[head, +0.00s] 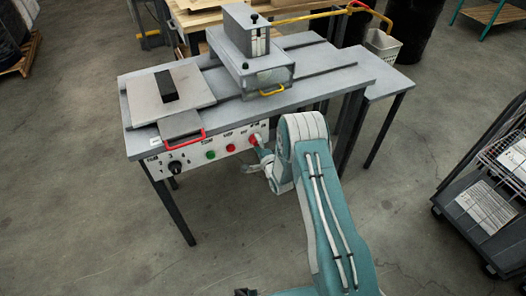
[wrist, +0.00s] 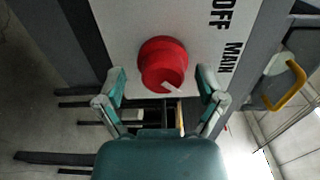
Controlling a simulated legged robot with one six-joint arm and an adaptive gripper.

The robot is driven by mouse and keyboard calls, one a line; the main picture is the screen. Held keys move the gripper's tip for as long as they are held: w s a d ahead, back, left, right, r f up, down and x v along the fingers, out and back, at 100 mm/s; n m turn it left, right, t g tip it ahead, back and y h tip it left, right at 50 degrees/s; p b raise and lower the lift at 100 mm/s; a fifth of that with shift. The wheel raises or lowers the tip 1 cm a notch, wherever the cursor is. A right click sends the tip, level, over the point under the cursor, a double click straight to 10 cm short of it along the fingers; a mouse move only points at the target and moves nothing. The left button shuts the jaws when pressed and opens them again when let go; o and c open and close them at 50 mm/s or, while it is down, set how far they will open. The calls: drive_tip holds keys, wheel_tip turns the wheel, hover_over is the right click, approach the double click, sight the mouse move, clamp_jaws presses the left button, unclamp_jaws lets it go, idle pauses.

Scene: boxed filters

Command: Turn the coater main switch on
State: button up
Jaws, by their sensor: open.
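The coater main switch is a round red knob (wrist: 163,58) with a white mark on its edge, on a white panel lettered "OFF" and "MAIN". In the head view the knob (head: 252,139) is at the right end of the coater's front panel (head: 190,158). My gripper (wrist: 161,74) is open, one teal fingertip on each side of the knob's lower part, with gaps between fingers and knob. In the head view my gripper (head: 260,153) is close in front of the knob, partly hidden by my arm.
The same panel carries a black selector knob (head: 175,168), a green button (head: 211,154) and a red button (head: 230,148). A plate with a red handle (head: 182,139) sits above the panel. A wire cart (head: 490,195) stands right. The floor in front is clear.

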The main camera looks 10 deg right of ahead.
drive_tip(key=v, duration=1.1)
drive_tip(key=shift+s+d, duration=0.1)
drive_tip(key=w+d+r+n+g+h, duration=0.2)
drive_tip(key=w+r+n+g, duration=0.15)
drive_tip(key=r, duration=0.95)
drive_tip(key=s+d+r+n+g+h, duration=0.2)
drive_tip(key=s+r+n+h, duration=0.15)
drive_tip(key=r, duration=0.75)
drive_tip(key=s+d+r+n+g, duration=0.1)
drive_tip(key=s+r+n, duration=0.1)
drive_tip(key=s+r, duration=0.4)
drive_tip(key=s+r+n+g, duration=0.2)
drive_tip(key=s+r, duration=0.1)
drive_tip(key=s, duration=0.5)
drive_tip(key=s+r+n+g, duration=0.2)
drive_tip(key=s+n+g, duration=0.1)
drive_tip(key=s, duration=1.5)
drive_tip(key=shift+a+r+n, duration=0.25)
drive_tip(key=shift+r+n, duration=0.05)
drive_tip(key=shift+r, duration=0.05)
